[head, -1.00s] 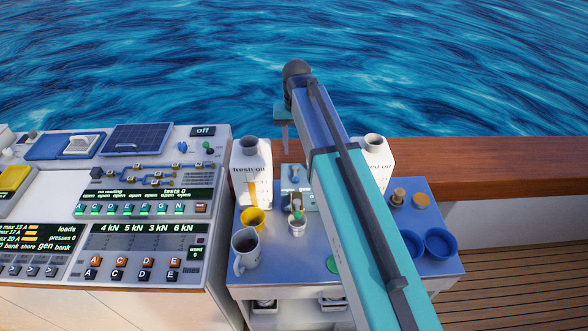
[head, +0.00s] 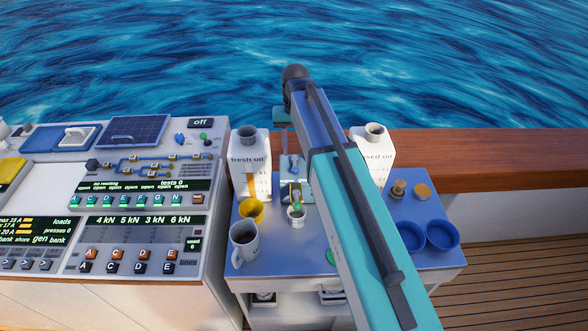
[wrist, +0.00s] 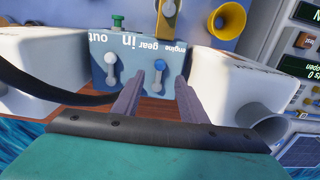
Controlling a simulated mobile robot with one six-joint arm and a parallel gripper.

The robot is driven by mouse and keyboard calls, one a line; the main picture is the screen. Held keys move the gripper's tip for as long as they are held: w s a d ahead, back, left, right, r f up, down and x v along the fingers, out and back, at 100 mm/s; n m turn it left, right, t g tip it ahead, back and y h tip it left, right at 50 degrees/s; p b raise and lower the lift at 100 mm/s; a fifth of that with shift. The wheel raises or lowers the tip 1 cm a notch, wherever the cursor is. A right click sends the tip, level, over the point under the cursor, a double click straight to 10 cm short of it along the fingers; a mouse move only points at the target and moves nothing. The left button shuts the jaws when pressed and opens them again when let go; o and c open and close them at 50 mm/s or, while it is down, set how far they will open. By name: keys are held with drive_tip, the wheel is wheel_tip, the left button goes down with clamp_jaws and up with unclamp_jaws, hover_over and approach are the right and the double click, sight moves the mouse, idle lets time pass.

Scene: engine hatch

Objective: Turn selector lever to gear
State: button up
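The blue-grey lever box (head: 288,168) stands on the blue table between two white oil containers, partly behind my arm. In the wrist view its face is upside down, with "engine", "gear", "in" and "out" labels. The selector lever (wrist: 159,68) has a blue knob and stands below the "engine gear" words. A second lever (wrist: 110,60) with a pale knob stands below "in out". My gripper (wrist: 160,78) is open and empty. Its fingers appear on either side of the blue-knobbed lever in the picture; whether they reach its depth I cannot tell. No contact shows.
The fresh oil container (head: 250,165) and the used oil container (head: 372,155) flank the box closely. A yellow funnel (head: 251,210), a mug (head: 244,242) and a small cup (head: 297,214) stand in front. Blue bowls (head: 441,236) are at the right. A control console (head: 140,195) is at the left.

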sight(295, 168)
drive_tip(key=shift+f+b, duration=2.45)
drive_tip(key=shift+f, duration=1.95)
drive_tip(key=shift+c, duration=0.3)
clamp_jaws()
